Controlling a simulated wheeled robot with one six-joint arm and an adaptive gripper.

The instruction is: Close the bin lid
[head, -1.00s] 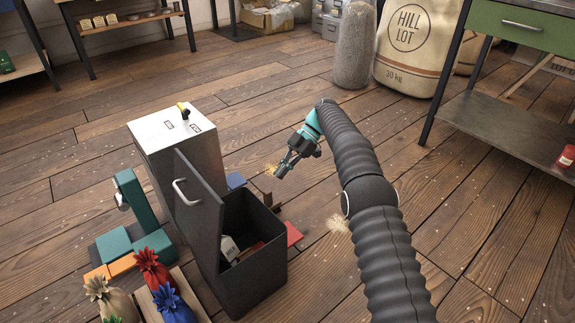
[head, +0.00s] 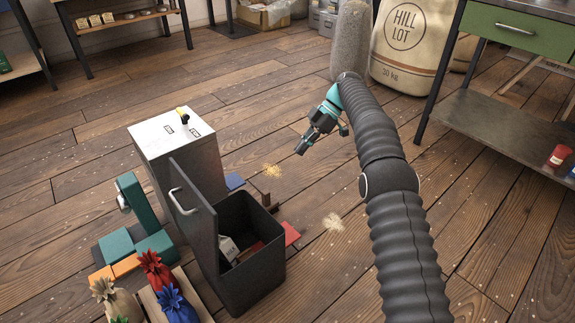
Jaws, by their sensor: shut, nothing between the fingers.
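A dark grey bin (head: 257,285) stands at the lower middle of the head view. Its lid (head: 196,222) is up, standing nearly upright on the left side of the bin, with a pale curved handle (head: 180,203) on its outer face. Inside the open bin lie a whitish item (head: 229,249) and something reddish-brown. My gripper (head: 300,150) is shut and empty. It is above the floor, up and to the right of the bin, and touches neither bin nor lid.
A metal cabinet (head: 190,155) with a white top stands behind the lid. A teal device (head: 138,213) and tied bags (head: 155,268) are at the left. A green-drawer bench (head: 505,130) is at the right.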

